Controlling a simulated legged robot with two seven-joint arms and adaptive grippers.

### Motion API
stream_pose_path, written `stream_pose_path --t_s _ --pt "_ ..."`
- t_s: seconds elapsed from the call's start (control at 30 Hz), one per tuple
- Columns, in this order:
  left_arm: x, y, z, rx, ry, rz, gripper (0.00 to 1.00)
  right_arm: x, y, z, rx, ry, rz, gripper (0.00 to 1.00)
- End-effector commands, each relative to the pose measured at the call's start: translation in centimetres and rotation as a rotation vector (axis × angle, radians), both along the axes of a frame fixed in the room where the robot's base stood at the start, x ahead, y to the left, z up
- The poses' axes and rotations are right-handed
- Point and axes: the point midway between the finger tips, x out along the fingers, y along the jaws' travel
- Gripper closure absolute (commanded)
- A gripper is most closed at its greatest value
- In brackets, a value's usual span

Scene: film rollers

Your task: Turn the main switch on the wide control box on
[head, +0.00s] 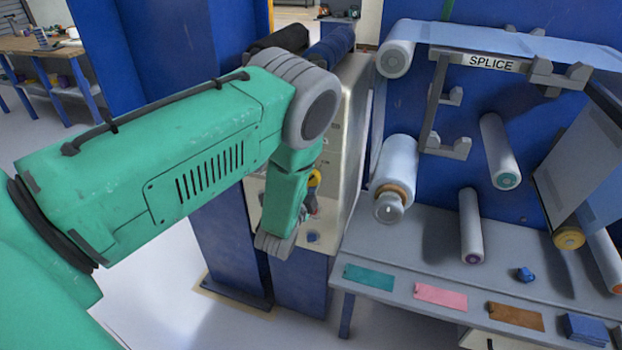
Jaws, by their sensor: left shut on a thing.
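The wide control box (352,135) is the beige cabinet in the middle of the head view, partly behind my left arm. My left gripper (311,204) is at the front of the box, largely hidden by my green wrist. It is shut on what looks like the main switch (314,179), of which a small yellow part shows beside the wrist. The switch's handle and its angle are hidden. My right gripper is out of view.
A blue post (225,245) stands left of the box. To the right is a blue machine with film rollers (394,165), a SPLICE sign (490,63) and a grey shelf (400,245) with coloured cards. A workbench (35,45) stands far left.

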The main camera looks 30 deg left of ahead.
Motion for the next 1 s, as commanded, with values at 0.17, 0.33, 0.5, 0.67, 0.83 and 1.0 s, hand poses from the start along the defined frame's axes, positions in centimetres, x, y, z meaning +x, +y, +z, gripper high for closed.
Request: stream_pose_path --t_s 0.17,0.33,0.5,0.67,0.83,1.0 --pt "-0.3 -0.1 -0.5 -0.003 0.013 -0.002 0.35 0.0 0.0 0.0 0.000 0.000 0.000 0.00" --pt "-0.2 -0.1 -0.3 -0.002 0.007 -0.001 0.35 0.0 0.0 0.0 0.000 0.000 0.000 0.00" --pt "-0.8 -0.2 -0.2 -0.002 0.007 -0.001 0.35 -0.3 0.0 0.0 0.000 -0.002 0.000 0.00" --pt "-3.4 -0.8 -0.3 -0.001 0.010 -0.001 0.35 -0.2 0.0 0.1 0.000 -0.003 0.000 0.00" --pt "-7.1 -1.7 -0.4 -0.001 0.012 -0.001 0.35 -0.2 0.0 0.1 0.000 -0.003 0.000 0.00" --pt "-10.0 -2.5 -0.5 -0.002 0.012 -0.001 0.35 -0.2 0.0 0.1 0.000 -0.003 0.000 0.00"
